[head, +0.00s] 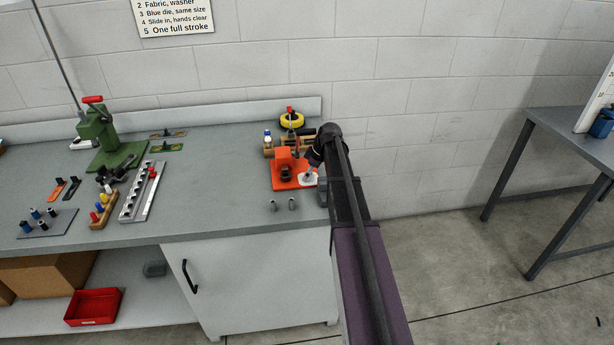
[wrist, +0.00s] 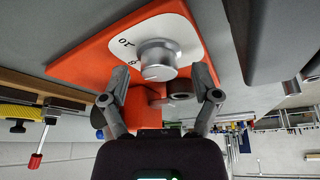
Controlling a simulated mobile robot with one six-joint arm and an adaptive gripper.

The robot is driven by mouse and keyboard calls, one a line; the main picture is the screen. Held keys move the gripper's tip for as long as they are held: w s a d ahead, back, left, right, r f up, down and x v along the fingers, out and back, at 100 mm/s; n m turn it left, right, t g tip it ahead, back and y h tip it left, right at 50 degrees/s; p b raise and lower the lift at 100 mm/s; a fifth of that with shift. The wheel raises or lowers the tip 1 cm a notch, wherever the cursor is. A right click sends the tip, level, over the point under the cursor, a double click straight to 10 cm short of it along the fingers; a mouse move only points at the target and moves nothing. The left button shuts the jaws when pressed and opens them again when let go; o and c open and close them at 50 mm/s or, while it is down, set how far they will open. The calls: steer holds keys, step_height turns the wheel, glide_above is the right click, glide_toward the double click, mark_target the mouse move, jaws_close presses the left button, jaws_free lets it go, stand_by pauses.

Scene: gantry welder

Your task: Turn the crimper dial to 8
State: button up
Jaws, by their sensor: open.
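The orange crimper (head: 279,183) stands on the bench near its right end, and its orange base fills the upper middle of the wrist view (wrist: 90,62). A silver round dial knob (wrist: 158,60) sits on its white scale plate (wrist: 185,33). A 10 is printed there, upside down in this view, with another digit partly hidden by the knob. The pointer setting is too unclear to read. My gripper (wrist: 157,78) is open, one finger on each side of the knob. I cannot tell whether either finger touches it. In the head view my arm partly covers the plate.
A yellow-and-black tool (head: 292,120) lies behind the crimper, and its yellow part is near the left edge of the wrist view. Two small grey pieces (head: 273,205) stand in front. A green press (head: 100,130) and pin racks stand farther left. The bench middle is clear.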

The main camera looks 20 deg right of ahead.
steer(key=shift+m, duration=0.5)
steer(key=m+h, duration=0.1)
steer(key=m, duration=0.1)
steer(key=m+t, duration=0.1)
steer(key=m, duration=0.1)
steer(key=shift+m+h, duration=1)
steer(key=shift+m, duration=0.9)
steer(key=shift+m+h, duration=0.6)
steer(key=shift+m, duration=0.9)
steer(key=shift+r+p, duration=0.3)
steer(key=p+v, duration=1.3)
steer(key=v, duration=0.1)
steer(key=s+a+f+n+g+b, duration=0.1)
steer(key=s+a+f+b, duration=0.3)
steer(key=s+a, duration=0.4)
steer(key=s+a+f+n+g+y+b, duration=0.1)
steer(key=s+a+f+b, duration=0.3)
steer(key=s+a, duration=0.5)
steer(key=shift+a+f+g, duration=0.6)
steer(key=shift+a+f, duration=0.3)
steer(key=shift+a, duration=0.2)
steer(key=shift+s, duration=0.1)
steer(key=shift+g, duration=0.4)
steer(key=shift+s+a, duration=0.6)
steer(key=shift+s, duration=0.35)
steer(key=shift+s+a, duration=0.6)
steer(key=shift+s, duration=0.35)
